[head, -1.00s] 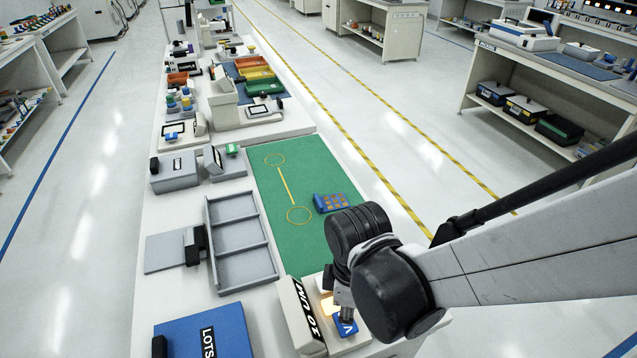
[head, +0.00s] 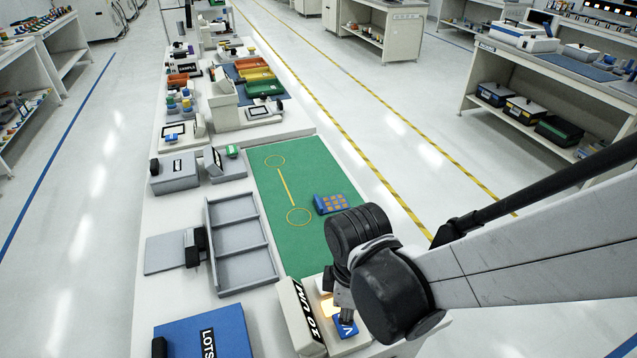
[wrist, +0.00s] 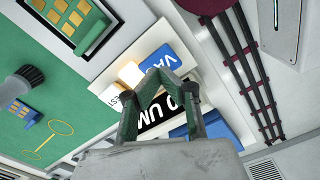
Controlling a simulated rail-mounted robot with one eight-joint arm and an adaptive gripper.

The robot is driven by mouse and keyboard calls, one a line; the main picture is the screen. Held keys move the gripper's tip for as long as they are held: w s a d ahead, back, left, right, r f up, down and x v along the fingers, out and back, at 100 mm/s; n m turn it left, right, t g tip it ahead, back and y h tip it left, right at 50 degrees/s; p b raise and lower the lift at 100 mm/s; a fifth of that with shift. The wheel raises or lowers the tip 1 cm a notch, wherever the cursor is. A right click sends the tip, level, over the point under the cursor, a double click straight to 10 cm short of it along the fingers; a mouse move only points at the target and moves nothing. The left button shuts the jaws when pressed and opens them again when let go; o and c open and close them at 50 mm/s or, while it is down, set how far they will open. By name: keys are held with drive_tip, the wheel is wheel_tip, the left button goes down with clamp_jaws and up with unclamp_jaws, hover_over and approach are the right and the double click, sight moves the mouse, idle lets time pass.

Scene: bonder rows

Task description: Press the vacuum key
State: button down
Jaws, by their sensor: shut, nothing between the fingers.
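The vacuum key is a blue key with white lettering, partly visible below my gripper in the head view (head: 347,329). In the wrist view the blue key (wrist: 172,54) shows the letters "VA", and the rest is hidden behind my fingers. My gripper (head: 346,316) is shut and empty, with its fingertips pointing down at the key. In the wrist view the closed fingertips (wrist: 160,76) overlap the key's near edge. I cannot tell whether they touch it. A white key (wrist: 118,97) with "EST" visible sits beside it, next to a warm glowing patch (wrist: 130,73).
A light block with a black "UM" label (head: 304,318) stands just left of the keys. A green mat (head: 290,236) with a small blue keypad (head: 331,204) lies behind. A grey three-part tray (head: 244,270) and a blue "LOTS" box (head: 207,335) are at left.

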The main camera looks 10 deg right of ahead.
drive_tip(key=shift+f, duration=0.15)
drive_tip(key=shift+f+b, duration=0.35)
drive_tip(key=shift+b, duration=0.1)
drive_tip(key=shift+f+b, duration=1.25)
drive_tip(key=shift+b, duration=0.05)
drive_tip(key=shift+r, duration=0.1)
drive_tip(key=shift+r+p, duration=0.45)
drive_tip(key=shift+p, duration=0.05)
wheel_tip(320, 180, up, 5)
drive_tip(key=p, duration=0.4)
idle(0.4)
drive_tip(key=shift+r, duration=0.1)
